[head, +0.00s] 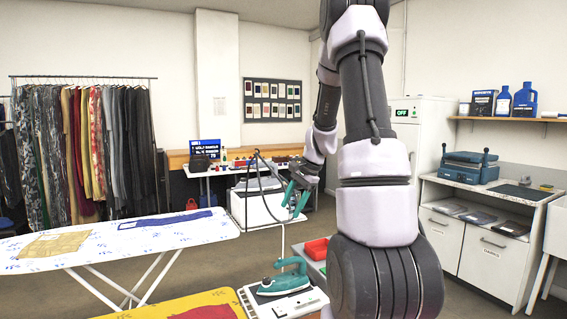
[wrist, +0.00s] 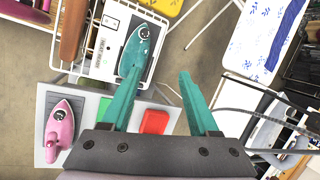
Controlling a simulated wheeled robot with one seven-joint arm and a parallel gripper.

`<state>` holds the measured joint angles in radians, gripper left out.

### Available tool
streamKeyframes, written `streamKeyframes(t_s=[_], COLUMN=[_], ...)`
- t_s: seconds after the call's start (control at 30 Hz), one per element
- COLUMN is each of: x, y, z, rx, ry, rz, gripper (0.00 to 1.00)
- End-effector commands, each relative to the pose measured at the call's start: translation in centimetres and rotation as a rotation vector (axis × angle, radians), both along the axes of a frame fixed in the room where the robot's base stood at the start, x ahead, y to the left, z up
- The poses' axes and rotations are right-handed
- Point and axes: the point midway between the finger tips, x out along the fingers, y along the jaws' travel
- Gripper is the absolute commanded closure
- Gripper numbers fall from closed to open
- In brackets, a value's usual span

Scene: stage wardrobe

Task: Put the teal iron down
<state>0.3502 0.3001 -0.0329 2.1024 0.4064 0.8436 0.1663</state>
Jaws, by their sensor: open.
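The teal iron (head: 284,283) stands on a white rack (head: 318,299) at the end of the yellow-covered ironing board. In the wrist view the iron (wrist: 140,52) lies on the same rack (wrist: 100,72), its pointed end up the picture. My gripper (head: 296,199) is open and empty, above the iron in the head view. In the wrist view, the left teal finger of my gripper (wrist: 160,74) overlaps the lower part of the iron. I cannot tell whether they touch, but the head view shows them apart.
A pink iron (wrist: 60,128) stands on a grey table (wrist: 42,97) beside a green piece (wrist: 105,107) and a red tray (wrist: 155,121). A white patterned ironing board (head: 110,243) is at left. A cable hangs near my gripper. Open floor shows behind.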

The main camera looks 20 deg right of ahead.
Motion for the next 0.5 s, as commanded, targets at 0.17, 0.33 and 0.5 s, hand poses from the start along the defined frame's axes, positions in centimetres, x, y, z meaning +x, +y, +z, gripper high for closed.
streamKeyframes(t_s=[0.17, 0.33, 0.5], x=[-4.1, -9.3, -15.2], y=[5.0, 8.8, 11.7], z=[8.2, 13.8, 17.6], rx=[-0.109, -0.219, -0.332], ry=[-0.136, -0.259, -0.385], rz=[0.196, 0.37, 0.53], gripper=[0.39, 0.39, 0.39])
